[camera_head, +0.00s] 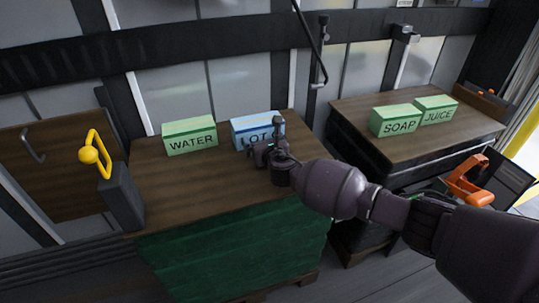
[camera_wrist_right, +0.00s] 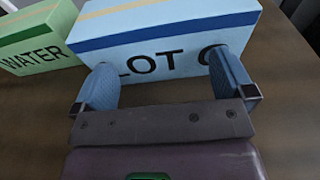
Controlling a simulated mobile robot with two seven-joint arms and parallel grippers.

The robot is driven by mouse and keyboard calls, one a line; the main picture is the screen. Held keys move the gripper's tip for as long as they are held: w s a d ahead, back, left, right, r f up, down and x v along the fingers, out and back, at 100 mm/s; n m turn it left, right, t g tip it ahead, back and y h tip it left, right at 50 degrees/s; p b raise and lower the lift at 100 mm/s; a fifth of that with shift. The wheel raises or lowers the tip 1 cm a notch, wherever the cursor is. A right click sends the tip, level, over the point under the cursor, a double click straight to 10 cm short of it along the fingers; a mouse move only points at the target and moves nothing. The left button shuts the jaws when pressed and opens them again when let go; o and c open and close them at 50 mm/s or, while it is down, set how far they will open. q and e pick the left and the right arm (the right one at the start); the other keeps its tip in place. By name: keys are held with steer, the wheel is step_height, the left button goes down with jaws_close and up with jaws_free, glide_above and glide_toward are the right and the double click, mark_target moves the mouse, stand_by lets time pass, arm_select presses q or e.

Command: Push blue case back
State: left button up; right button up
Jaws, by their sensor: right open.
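The blue case (camera_head: 257,131), marked "LOT" with the rest partly hidden, stands on the left wooden table near its back right. My right gripper (camera_head: 268,150) is in front of the case's lettered face. In the right wrist view its two blue-padded fingers (camera_wrist_right: 164,88) are spread apart, with nothing between them but the case's front face just ahead. I cannot tell whether the fingertips touch it. My left gripper is not in view.
A green WATER case (camera_head: 189,135) stands left of the blue case. Green SOAP (camera_head: 396,120) and JUICE (camera_head: 436,109) cases stand on the right table (camera_head: 390,150). A dark wall with windows is behind. The left table's front area (camera_head: 190,195) is clear.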

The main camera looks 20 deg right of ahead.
mark_target(260, 135)
steer(key=shift+w, duration=0.55)
steer(key=shift+w+f+b, duration=0.1)
steer(key=shift+w+b, duration=0.4)
steer(key=shift+w, duration=0.7)
steer(key=shift+w+a, duration=0.1)
steer(key=shift+w, duration=0.6)
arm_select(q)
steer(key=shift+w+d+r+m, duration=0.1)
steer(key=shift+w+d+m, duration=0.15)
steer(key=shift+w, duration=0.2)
arm_select(e)
steer(key=shift+s+r+p, duration=0.3)
steer(key=shift+s+r, duration=0.05)
steer(key=shift+s, duration=0.45)
steer(key=shift+s+p, duration=1.05)
steer(key=shift+s, duration=1.1)
steer(key=shift+s+f, duration=0.15)
steer(key=shift+s, duration=0.4)
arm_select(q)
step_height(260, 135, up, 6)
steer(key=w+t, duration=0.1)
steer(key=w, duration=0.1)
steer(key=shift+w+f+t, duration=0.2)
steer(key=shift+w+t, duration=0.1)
arm_select(e)
steer(key=shift+f, duration=0.15)
